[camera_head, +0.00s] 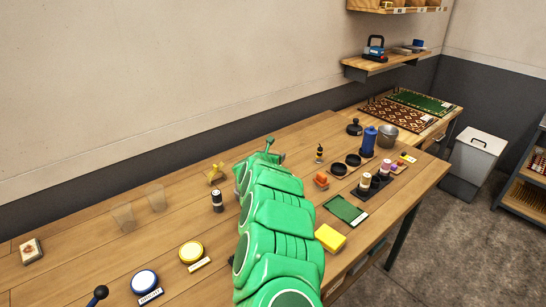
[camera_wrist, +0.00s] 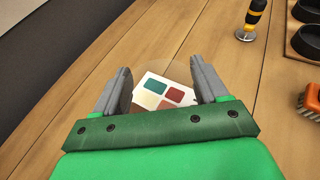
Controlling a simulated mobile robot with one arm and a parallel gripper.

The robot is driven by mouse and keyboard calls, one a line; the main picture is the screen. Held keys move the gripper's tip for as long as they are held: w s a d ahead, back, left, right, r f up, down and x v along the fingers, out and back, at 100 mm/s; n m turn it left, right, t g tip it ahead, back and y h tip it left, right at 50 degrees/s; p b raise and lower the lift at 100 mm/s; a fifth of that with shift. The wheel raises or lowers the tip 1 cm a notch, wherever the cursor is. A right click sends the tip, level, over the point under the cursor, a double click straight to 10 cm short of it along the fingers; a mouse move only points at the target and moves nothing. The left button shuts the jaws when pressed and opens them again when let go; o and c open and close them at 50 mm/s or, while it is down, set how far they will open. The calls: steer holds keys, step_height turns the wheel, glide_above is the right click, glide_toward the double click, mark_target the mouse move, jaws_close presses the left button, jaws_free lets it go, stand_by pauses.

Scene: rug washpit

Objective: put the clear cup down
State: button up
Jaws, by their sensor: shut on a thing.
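My gripper (camera_wrist: 160,84) is shut on a clear cup (camera_wrist: 172,70), which shows in the wrist view only as a faint round outline between the two grey fingers. A white card with coloured swatches (camera_wrist: 150,87) shows through or beneath the cup; I cannot tell the gap between cup and table. In the head view my green arm reaches over the wooden table (camera_head: 115,265), and my gripper (camera_head: 271,150) is near the table's back edge, with the held cup hidden. Two other clear cups, one on the left (camera_head: 122,216) and one beside it (camera_head: 156,197), stand on the table.
A yellow-and-black tool (camera_wrist: 251,20), dark round dishes (camera_wrist: 312,40) and an orange brush (camera_wrist: 313,98) lie right of my gripper. A yellow clip-like thing (camera_head: 215,173) and a dark jar (camera_head: 217,201) stand left of my arm. Bare wood lies around the card.

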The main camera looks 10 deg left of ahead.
steer(key=shift+f, duration=0.1)
steer(key=o, duration=1)
steer(key=shift+v, duration=6)
